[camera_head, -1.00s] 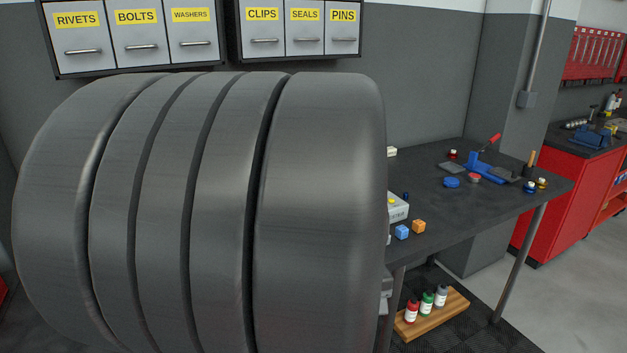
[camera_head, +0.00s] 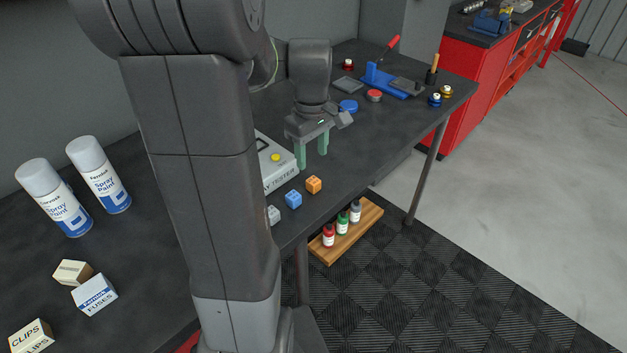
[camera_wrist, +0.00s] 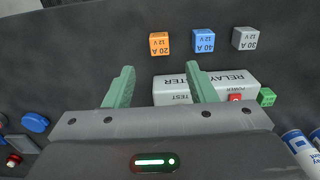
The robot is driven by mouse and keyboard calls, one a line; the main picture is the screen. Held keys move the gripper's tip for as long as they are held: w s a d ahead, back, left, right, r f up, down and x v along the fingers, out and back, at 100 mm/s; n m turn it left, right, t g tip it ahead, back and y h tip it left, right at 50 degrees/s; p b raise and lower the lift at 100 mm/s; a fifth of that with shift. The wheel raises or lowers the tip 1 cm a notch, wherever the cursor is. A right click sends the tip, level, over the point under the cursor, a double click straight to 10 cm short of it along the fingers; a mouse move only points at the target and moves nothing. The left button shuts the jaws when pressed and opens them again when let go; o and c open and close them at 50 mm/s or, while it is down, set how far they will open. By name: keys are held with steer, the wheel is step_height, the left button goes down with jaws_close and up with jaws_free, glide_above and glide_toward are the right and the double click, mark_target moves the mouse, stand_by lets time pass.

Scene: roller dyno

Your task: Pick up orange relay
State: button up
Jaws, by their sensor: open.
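The orange relay (camera_head: 314,185) is a small cube on the dark bench, near its front edge. It also shows in the wrist view (camera_wrist: 159,43), marked 20 A 12 V, ahead of my fingertips and between their lines. My gripper (camera_head: 312,160) is open and empty, with two pale green fingers. In the head view it hangs above the bench, a little behind the orange relay and beside the relay tester. In the wrist view my gripper (camera_wrist: 158,78) shows both fingers apart, with bench and part of the tester between them.
A blue relay (camera_head: 293,199) and a grey relay (camera_head: 273,215) stand in a row with the orange one. The white relay tester (camera_head: 276,165) lies behind them. A blue lid (camera_head: 348,106) and a red tin (camera_head: 374,96) are farther back. Bottles stand on a low wooden shelf (camera_head: 340,247).

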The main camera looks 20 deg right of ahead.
mark_target(313, 180)
step_height(313, 180, down, 3)
steer(key=shift+s+d+f+p, duration=0.1)
steer(key=shift+f+p, duration=0.1)
steer(key=shift+f, duration=1.35)
steer(key=shift+s+f+p, duration=0.1)
steer(key=shift+f+p, duration=0.05)
steer(key=shift+f, duration=1.35)
steer(key=shift+c, duration=0.2)
steer(key=c, duration=1)
